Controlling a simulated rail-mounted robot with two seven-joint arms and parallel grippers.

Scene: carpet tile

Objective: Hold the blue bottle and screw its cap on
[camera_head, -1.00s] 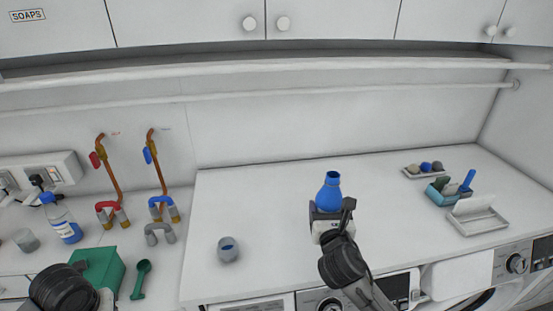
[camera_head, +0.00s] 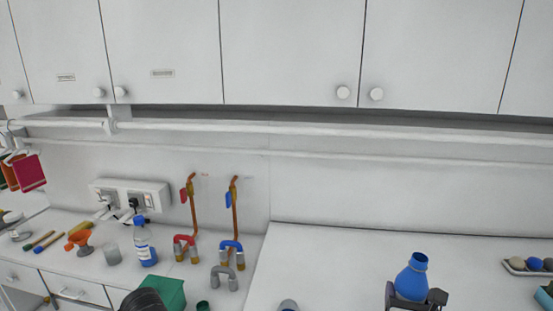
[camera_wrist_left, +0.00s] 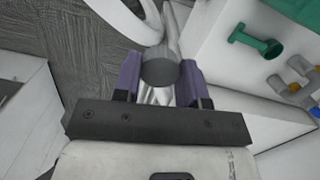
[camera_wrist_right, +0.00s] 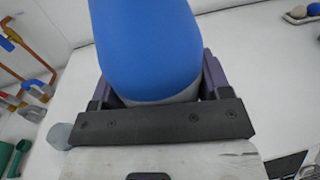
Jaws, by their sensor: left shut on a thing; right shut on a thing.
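The blue bottle (camera_head: 411,278) stands at the lower right of the head view, its mouth open and without a cap on it. My right gripper (camera_head: 416,298) is shut around its lower part. In the right wrist view the blue bottle (camera_wrist_right: 148,45) fills the upper middle, between the fingers (camera_wrist_right: 158,92). My left gripper (camera_wrist_left: 160,85) is shut on a round grey thing (camera_wrist_left: 160,72), which may be the cap. It is above the floor in front of the counter. In the head view only a dark part of my left arm shows at the bottom edge.
A grey cup (camera_head: 288,305) is on the white counter left of the bottle. The counter between cup and bottle is clear.

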